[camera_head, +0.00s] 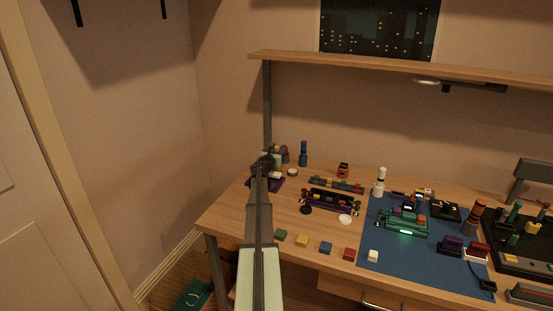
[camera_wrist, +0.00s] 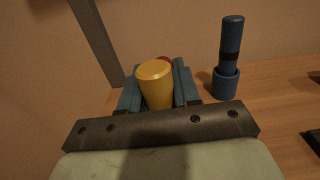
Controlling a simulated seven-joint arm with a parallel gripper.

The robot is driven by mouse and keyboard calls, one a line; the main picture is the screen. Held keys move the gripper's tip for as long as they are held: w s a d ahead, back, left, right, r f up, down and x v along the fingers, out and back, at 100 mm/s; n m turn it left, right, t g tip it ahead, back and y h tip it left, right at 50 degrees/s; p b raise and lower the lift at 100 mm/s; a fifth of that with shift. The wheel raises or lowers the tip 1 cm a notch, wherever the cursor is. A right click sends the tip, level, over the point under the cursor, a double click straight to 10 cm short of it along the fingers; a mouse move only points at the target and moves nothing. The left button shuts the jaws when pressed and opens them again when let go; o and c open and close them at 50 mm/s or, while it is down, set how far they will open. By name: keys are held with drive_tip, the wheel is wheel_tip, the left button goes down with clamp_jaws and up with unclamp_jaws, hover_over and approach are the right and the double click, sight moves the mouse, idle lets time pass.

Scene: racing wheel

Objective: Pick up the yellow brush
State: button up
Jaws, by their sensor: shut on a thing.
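My gripper (camera_wrist: 158,82) is shut on a yellow cylindrical thing, which I take as the yellow brush (camera_wrist: 156,85). Its rounded yellow end points up between the two teal finger pads. Its bristles and lower part are hidden.
A dark blue bottle-like thing (camera_wrist: 229,62) stands just right of my gripper. A red thing (camera_wrist: 165,60) shows behind the yellow one. The wooden desk (camera_head: 235,215) holds coloured blocks and small cars; a blue mat (camera_head: 385,258) lies right. A shelf (camera_head: 400,67) hangs above.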

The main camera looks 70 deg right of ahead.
drive_tip(key=shift+c, duration=0.9)
wheel_tip(320, 180, up, 9)
drive_tip(key=s, duration=0.8)
wheel_tip(320, 180, down, 7)
drive_tip(key=shift+r, duration=0.2)
drive_tip(key=shift+f, duration=0.55)
idle(1.6)
wheel_tip(320, 180, up, 7)
idle(1.0)
